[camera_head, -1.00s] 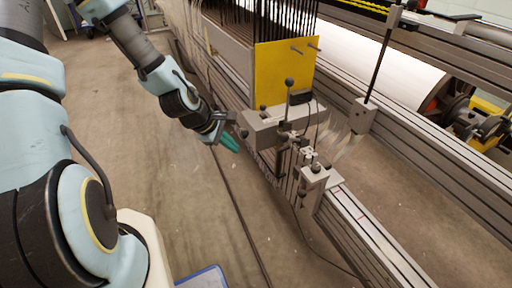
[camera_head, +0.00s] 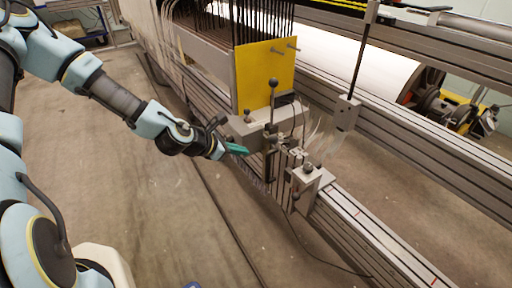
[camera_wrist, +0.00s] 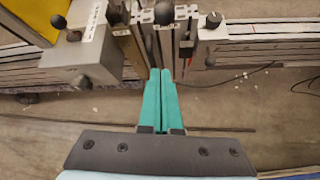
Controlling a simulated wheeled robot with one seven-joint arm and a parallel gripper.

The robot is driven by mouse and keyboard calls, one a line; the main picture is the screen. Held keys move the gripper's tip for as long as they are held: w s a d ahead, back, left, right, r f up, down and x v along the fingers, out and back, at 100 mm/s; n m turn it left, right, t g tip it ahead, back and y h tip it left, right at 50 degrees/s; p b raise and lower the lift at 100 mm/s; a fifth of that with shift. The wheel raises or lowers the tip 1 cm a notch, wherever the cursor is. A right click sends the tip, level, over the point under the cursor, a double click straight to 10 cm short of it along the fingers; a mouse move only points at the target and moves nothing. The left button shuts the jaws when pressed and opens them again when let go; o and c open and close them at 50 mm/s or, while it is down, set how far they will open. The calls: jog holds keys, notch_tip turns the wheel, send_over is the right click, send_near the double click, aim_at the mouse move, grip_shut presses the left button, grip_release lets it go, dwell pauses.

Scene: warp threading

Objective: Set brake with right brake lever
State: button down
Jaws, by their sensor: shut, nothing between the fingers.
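My gripper (camera_head: 245,151) has teal fingers, shut with nothing between them. It also shows in the wrist view (camera_wrist: 160,72), its fingers pointing at the lever assembly. Several black-knobbed levers stand on the machine's grey blocks. A tall upright lever (camera_head: 272,100) rises beside the yellow plate. A shorter knob (camera_head: 308,168) sits on the right block, and another knob (camera_head: 247,118) is on the left block. In the wrist view, knobs show at the right block (camera_wrist: 214,19) and in the middle (camera_wrist: 163,12). I cannot tell which one is the right brake lever. No contact is visible.
The yellow plate (camera_head: 265,75) stands behind the levers with dark threads above it. A long grey rail (camera_head: 365,232) runs to the lower right. A black cable hangs below the right block. The floor (camera_head: 150,215) to the left is clear.

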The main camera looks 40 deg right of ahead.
aim_at(282, 141)
jog(key=d+f, duration=0.2)
jog(key=d, duration=0.6)
jog(key=shift+s+d+p, duration=0.4)
jog(key=shift+d+r+y+p, duration=0.15)
jog(key=shift+r+y+p, duration=0.2)
jog(key=shift+p, duration=0.5)
